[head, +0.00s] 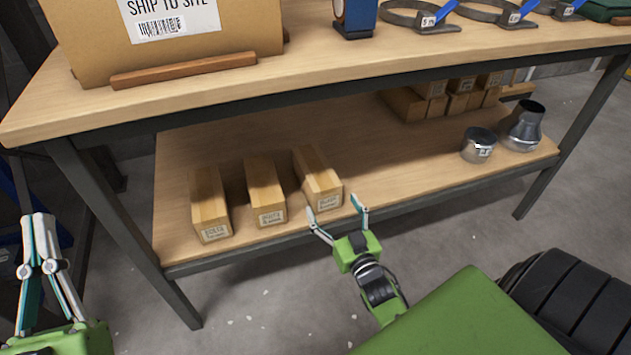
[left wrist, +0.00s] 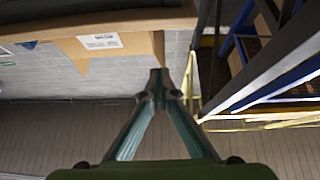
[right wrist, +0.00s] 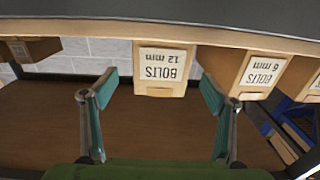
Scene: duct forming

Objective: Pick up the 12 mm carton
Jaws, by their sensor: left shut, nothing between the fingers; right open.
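The 12 mm carton (head: 316,175) is a long tan box, the rightmost of three on the lower shelf. Its label, "BOLTS 12 mm", shows upside down in the right wrist view (right wrist: 162,68). My right gripper (head: 336,204) is open at the shelf's front edge, before the carton's labelled end. In the right wrist view the carton end shows between the open fingers (right wrist: 158,84), with gaps on both sides; I cannot tell how far ahead it is. My left gripper (head: 40,218) is shut and empty at the far left, off the bench; its tips meet in the left wrist view (left wrist: 157,78).
Two similar cartons stand left of it, a middle one (head: 265,190) and a left one (head: 209,203). The bench top (head: 340,62) overhangs the shelf. Metal duct fittings (head: 479,145) and small stacked cartons (head: 430,106) are further right. The shelf between is clear.

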